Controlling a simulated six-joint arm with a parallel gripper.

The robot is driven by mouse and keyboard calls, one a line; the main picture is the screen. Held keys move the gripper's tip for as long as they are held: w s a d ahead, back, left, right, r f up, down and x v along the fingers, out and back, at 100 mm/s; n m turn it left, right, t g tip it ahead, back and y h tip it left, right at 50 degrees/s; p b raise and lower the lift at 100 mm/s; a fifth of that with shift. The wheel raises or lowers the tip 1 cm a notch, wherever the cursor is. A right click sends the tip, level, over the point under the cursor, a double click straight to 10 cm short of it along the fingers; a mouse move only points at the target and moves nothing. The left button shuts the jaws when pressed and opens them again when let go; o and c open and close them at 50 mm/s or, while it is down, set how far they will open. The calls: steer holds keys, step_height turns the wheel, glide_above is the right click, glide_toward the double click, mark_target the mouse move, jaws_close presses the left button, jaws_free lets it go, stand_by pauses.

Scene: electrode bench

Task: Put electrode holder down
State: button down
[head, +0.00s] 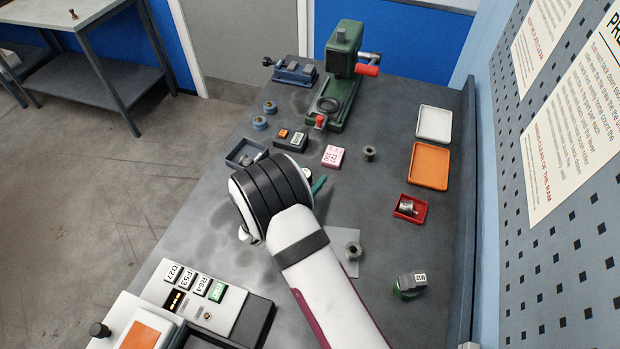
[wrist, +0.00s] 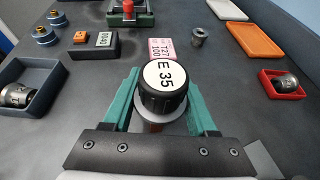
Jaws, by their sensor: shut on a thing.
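The electrode holder (wrist: 161,99), a black ribbed cap with a white top marked E 35, is between the two green fingers of my gripper (wrist: 161,88) in the wrist view. My gripper is shut on it. A pale round rim and a brownish part show below the cap. I cannot tell whether its underside touches the bench.
A pink block (head: 333,156) and a metal ring (head: 369,153) stand beyond my gripper. A grey tray (head: 233,161) is left; red (head: 424,213), orange (head: 429,184) and white (head: 449,137) trays are right. A green press (head: 339,100) stands behind.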

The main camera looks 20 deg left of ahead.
steer(key=shift+f, duration=0.35)
steer(key=shift+c, duration=1)
jaws_free()
steer(key=shift+f, duration=0.1)
